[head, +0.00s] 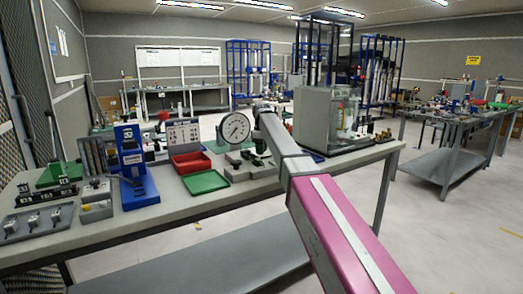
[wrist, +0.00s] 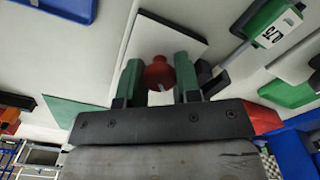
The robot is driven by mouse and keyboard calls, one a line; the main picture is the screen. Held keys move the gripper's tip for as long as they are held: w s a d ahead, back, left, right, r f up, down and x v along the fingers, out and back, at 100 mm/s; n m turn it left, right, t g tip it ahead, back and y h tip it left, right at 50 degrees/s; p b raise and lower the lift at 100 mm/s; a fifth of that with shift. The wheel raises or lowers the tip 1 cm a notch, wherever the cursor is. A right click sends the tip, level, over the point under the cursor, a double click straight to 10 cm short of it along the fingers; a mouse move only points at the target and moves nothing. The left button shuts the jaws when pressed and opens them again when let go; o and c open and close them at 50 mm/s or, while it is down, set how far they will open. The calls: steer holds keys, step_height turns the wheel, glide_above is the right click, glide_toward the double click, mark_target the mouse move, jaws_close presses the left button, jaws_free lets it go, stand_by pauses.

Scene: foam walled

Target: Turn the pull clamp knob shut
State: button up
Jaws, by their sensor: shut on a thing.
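The red clamp knob (wrist: 158,73) is in the upper middle of the wrist view, rounded with a narrower neck. It stands in front of a white plate with a dark edge (wrist: 150,40). My gripper (wrist: 159,80) has its two green-faced fingers on either side of the knob and is shut on it. The lower part of the knob and the rest of the clamp are hidden or hard to make out. In the head view my arm reaches to the bench (head: 150,222), and I cannot make out the gripper or the knob there.
A green block with a number label (wrist: 275,27) and a grey rod are close on the right in the wrist view. In the head view a white dial gauge (head: 235,128), a green tray (head: 205,182), a blue fixture (head: 135,165) and a clear-sided box (head: 342,110) crowd the bench.

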steer(key=m, duration=0.4)
steer(key=shift+m, duration=0.3)
steer(key=m, duration=0.4)
steer(key=shift+m, duration=0.3)
steer(key=m, duration=0.4)
steer(key=shift+m, duration=2)
steer(key=o, duration=0.9)
steer(key=shift+o, duration=0.2)
step_height(320, 180, up, 11)
